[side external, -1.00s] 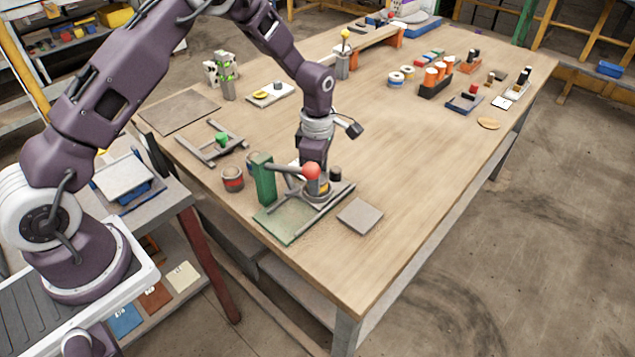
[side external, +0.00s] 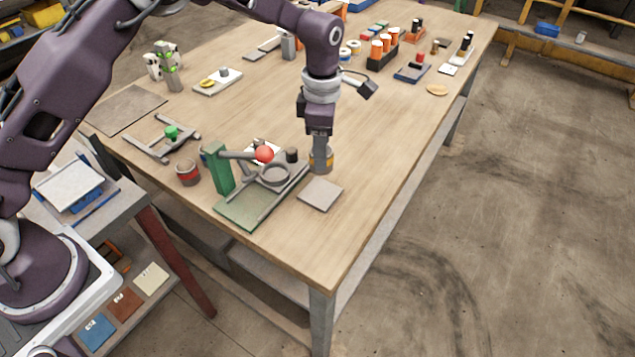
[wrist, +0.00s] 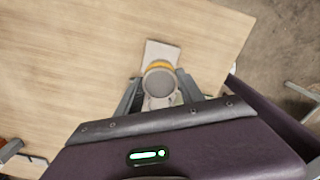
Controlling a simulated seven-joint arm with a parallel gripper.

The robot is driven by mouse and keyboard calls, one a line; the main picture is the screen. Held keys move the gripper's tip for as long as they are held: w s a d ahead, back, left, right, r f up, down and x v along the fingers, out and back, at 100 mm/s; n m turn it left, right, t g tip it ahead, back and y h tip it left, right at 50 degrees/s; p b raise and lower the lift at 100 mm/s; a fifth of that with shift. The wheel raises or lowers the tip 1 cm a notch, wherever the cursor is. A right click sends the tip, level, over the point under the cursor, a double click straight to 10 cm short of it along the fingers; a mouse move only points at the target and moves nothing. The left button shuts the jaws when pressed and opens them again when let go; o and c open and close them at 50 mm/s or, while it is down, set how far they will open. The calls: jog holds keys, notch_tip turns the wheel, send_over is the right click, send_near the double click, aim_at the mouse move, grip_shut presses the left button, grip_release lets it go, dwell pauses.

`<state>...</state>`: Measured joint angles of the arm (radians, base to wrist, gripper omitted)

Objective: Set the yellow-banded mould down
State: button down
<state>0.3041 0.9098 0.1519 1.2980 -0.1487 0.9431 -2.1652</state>
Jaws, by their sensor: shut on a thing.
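The yellow-banded mould (side external: 321,162) is a grey cylinder with a yellow band. My gripper (side external: 320,147) is shut on it from above. It hangs upright behind the grey square plate (side external: 320,194), to the right of the green press. Whether its base touches the table is hard to tell. In the wrist view the mould (wrist: 160,84) sits between my two fingers (wrist: 158,92), and the plate (wrist: 162,50) shows beyond it.
The green press (side external: 220,168) with a red-knobbed lever and an empty ring (side external: 274,175) stands just left. A red-banded mould (side external: 188,173) and a small black cylinder (side external: 292,155) are close by. Table to the right is clear.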

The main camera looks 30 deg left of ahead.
notch_tip(320, 180, down, 8)
jog(key=shift+r, duration=0.1)
jog(key=shift+f, duration=0.2)
jog(key=c, duration=0.7)
grip_release()
jog(key=shift+c, duration=0.2)
